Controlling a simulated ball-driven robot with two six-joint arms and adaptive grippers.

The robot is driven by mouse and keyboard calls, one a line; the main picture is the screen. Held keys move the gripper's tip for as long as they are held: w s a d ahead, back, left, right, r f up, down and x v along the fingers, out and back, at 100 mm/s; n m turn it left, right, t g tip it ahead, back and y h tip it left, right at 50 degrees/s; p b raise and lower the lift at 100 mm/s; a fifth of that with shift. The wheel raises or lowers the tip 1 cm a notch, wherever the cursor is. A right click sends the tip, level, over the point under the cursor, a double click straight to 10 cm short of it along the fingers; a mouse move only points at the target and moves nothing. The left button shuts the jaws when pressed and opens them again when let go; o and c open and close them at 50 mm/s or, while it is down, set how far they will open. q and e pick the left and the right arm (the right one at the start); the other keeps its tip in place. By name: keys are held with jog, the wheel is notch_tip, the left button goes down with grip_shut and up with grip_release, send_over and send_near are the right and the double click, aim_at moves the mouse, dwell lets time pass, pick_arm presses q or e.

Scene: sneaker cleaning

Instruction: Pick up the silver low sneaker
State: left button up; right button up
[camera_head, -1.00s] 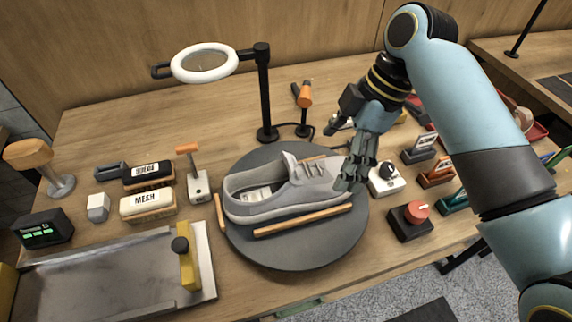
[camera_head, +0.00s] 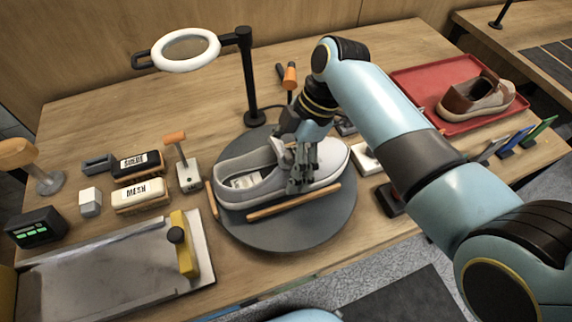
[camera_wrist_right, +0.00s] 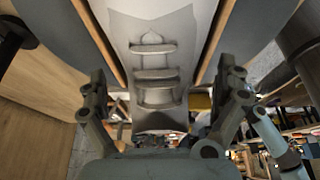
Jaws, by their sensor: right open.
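The silver low sneaker (camera_head: 240,176) lies on the round grey turntable (camera_head: 283,238), between wooden rails, its toe toward the right. My right gripper (camera_head: 302,185) is open over the middle of the sneaker and hides part of its laces. In the right wrist view the two fingers of the gripper (camera_wrist_right: 165,115) stand apart, one on each side of the laced part of the sneaker (camera_wrist_right: 155,25). I cannot tell whether the fingers touch it. My left gripper is not in view.
A ring lamp (camera_head: 186,49) on a black post stands behind the turntable. Brushes marked SUEDE (camera_head: 138,165) and MESH (camera_head: 141,196) lie to the left, near a metal tray (camera_head: 100,275). A red tray (camera_head: 425,78) with a brown and beige shoe (camera_head: 477,97) is at back right.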

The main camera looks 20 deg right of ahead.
jog(key=c, duration=1.5)
jog(key=shift+c, duration=1.1)
jog(key=shift+r, duration=0.1)
